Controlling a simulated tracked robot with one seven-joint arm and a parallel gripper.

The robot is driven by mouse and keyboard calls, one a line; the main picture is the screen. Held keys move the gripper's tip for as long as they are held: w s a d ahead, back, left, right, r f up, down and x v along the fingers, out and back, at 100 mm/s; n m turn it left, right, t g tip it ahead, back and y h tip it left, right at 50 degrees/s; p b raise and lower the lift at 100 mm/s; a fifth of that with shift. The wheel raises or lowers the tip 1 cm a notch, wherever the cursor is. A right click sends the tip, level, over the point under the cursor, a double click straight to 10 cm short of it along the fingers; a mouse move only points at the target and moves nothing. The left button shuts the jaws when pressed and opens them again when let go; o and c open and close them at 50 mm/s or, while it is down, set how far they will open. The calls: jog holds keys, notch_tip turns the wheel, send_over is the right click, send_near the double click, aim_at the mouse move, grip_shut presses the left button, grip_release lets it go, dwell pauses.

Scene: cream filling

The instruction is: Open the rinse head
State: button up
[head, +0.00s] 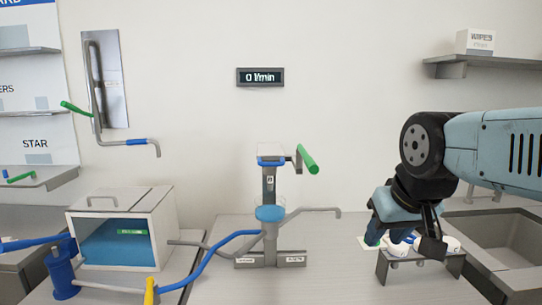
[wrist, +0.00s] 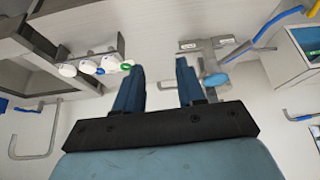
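No part is plainly labelled as the rinse head. A grey stand (head: 269,187) on the counter carries a blue round cap (head: 270,213), a green-handled lever (head: 307,160) and a bent grey pipe (head: 315,210). The stand also shows in the wrist view (wrist: 207,47), with its blue cap (wrist: 217,80) beyond my right finger.
White round pieces (wrist: 82,67) sit at the rack. A white box (head: 125,228) stands left; a sink (head: 505,238) lies right. The wall display (head: 260,77) reads 0 l/min.

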notch_tip(320, 180, up, 21)
jog(key=n+g, duration=0.3)
jog(key=n, duration=1.5)
send_over(273, 164)
jog(key=s, duration=0.2)
jog(key=x, duration=0.9)
jog(key=s+x, duration=0.1)
jog(key=x, duration=0.3)
jog(key=shift+w+f, duration=0.1)
jog(key=shift+f, duration=0.2)
jog(key=shift+d, duration=0.1)
grip_shut()
